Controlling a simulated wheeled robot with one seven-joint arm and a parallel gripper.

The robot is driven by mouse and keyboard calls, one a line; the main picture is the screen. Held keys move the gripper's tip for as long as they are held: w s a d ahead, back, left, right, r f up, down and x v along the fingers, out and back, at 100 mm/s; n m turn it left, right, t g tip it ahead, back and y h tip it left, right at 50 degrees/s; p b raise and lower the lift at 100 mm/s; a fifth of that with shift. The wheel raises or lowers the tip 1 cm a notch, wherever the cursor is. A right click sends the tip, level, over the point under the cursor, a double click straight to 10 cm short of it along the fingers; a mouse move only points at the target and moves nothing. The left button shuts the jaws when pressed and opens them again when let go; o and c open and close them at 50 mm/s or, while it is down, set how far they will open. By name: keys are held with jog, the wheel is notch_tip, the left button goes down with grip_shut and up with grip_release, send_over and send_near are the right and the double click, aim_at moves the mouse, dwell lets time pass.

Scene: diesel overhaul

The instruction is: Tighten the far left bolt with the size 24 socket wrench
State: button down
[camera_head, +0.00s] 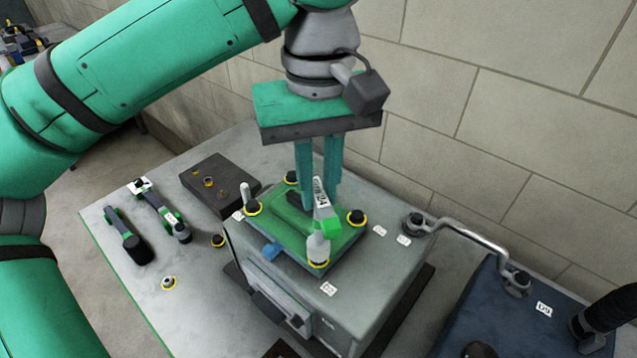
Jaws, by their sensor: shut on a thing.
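My gripper (318,200) points down over the grey engine block and is shut on a socket wrench (323,211). The wrench has a white label that seems to end in 24, a green part and a pale grey socket (318,246). The socket is at the yellow-ringed front bolt (318,265) of the green plate (342,240); whether it is seated I cannot tell. The other yellow-ringed bolts are a back one (291,178), a right one (356,217) and a left one (252,208) beside a pale upright pin. The fingers partly hide the wrench's far end.
Two more green-and-black wrenches (124,236) (160,208) lie on the grey table (130,290) at left. A dark block with holes (219,184) and loose bolts (168,283) are nearby. A metal crank (465,238) juts out at right above a blue box (520,312). A wall stands behind.

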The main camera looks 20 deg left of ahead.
jog(key=n, duration=1.9)
jog(key=shift+n, duration=0.3)
jog(key=n, duration=0.5)
jog(key=shift+r, duration=0.1)
jog(key=shift+d+f, duration=0.1)
jog(key=shift+f, duration=0.7)
